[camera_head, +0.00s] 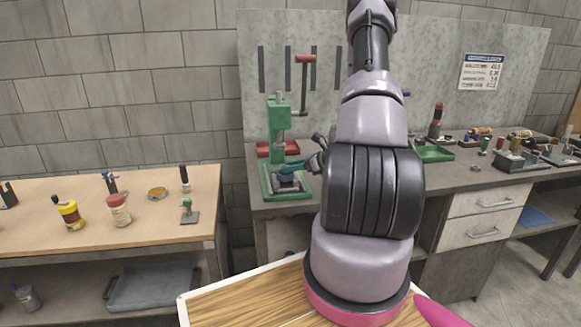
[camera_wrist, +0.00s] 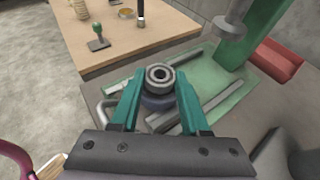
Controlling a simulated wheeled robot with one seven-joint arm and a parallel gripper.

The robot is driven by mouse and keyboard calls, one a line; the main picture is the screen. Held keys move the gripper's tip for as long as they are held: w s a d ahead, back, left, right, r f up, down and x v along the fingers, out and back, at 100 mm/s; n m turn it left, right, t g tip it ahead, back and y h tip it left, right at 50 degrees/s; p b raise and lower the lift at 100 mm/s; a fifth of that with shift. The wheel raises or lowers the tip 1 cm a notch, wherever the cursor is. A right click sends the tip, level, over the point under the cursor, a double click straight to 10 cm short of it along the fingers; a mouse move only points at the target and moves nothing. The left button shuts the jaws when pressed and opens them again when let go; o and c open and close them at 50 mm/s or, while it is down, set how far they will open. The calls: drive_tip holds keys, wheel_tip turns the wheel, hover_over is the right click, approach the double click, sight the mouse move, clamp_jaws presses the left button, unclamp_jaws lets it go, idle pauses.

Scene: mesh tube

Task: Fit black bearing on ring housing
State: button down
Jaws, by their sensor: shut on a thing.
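The black bearing (camera_wrist: 159,76), a dark ring with a lighter inner ring, sits between the two teal fingertips of my gripper (camera_wrist: 158,84) in the wrist view. My gripper is shut on it. Directly below it shows a dark blue-grey round part, which looks like the ring housing (camera_wrist: 157,102), on the green press base (camera_wrist: 205,82). The bearing looks level and lined up over the housing. I cannot tell whether they touch or a small gap remains.
The green press column (camera_head: 279,130) with its ram (camera_wrist: 229,27) stands close beside my gripper. A red tray (camera_head: 277,148) lies behind it. A wooden table (camera_head: 120,232) with bottles and small tools stands to the left. The grey bench holds a green tray (camera_head: 434,154) farther right.

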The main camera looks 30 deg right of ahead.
drive_tip(key=shift+f, duration=0.25)
drive_tip(key=shift+c, duration=1.5)
unclamp_jaws()
drive_tip(key=v, duration=1.1)
drive_tip(key=s+a+r+n+g, duration=0.2)
drive_tip(key=a+r+n+g, duration=0.2)
drive_tip(key=a+r+n, duration=0.35)
drive_tip(key=s+a+r+n+g, duration=0.25)
drive_tip(key=a+r+n, duration=0.35)
drive_tip(key=a+r, duration=0.3)
drive_tip(key=s+a+r+n+t+h, duration=0.1)
drive_tip(key=s+a+r+n+h, duration=0.2)
drive_tip(key=s+r+n, duration=0.2)
drive_tip(key=s+a+r+n+t+h, duration=0.1)
drive_tip(key=s+a+r+n+h, duration=0.2)
drive_tip(key=s+r+n, duration=0.3)
wheel_tip(320, 180, up, 3)
drive_tip(key=shift+s+r+t, duration=0.25)
drive_tip(key=shift+s+t, duration=0.1)
drive_tip(key=shift+s, duration=0.4)
